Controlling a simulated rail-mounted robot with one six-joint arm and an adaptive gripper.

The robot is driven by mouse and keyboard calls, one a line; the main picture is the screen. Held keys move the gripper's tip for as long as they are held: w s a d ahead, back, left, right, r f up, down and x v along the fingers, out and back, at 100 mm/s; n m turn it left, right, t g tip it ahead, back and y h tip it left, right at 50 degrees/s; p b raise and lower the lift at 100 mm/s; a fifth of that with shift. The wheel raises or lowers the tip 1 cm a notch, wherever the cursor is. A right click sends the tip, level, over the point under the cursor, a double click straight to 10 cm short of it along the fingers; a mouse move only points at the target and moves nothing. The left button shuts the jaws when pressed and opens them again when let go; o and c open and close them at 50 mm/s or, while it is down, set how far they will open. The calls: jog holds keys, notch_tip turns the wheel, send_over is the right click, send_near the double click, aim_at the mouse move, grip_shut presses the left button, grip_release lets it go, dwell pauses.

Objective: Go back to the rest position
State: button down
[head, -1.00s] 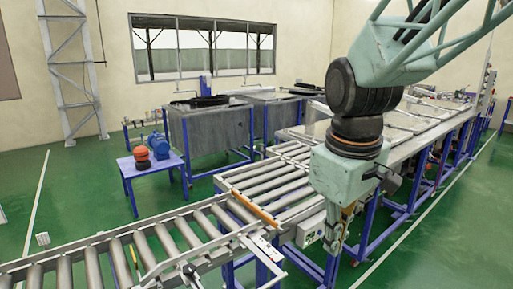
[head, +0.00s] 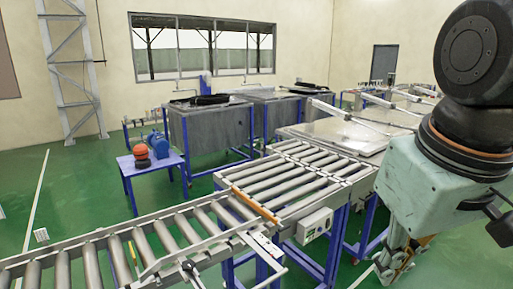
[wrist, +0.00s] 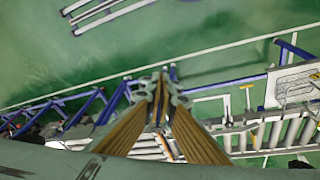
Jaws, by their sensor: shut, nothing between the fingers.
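My gripper (head: 392,268) hangs at the lower right in the head view, in front of the roller conveyor line and apart from it. In the wrist view my gripper (wrist: 162,88) shows its two long ribbed fingers meeting at the tips, with nothing between them. Below it in that view lie green floor, blue frame legs and the conveyor rollers.
The roller conveyor (head: 165,235) runs from the lower left to a wider roller table (head: 290,185). A small control box (head: 314,226) sits on its near side. Metal tanks (head: 212,130) stand behind. A blue stand (head: 150,165) holds a motor. Open green floor lies left.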

jog(key=s+m, duration=0.2)
jog(key=s, duration=0.5)
jog(key=shift+s+f+t+b, duration=0.15)
jog(key=shift+s+t+b, duration=0.2)
jog(key=shift+t+b, duration=0.1)
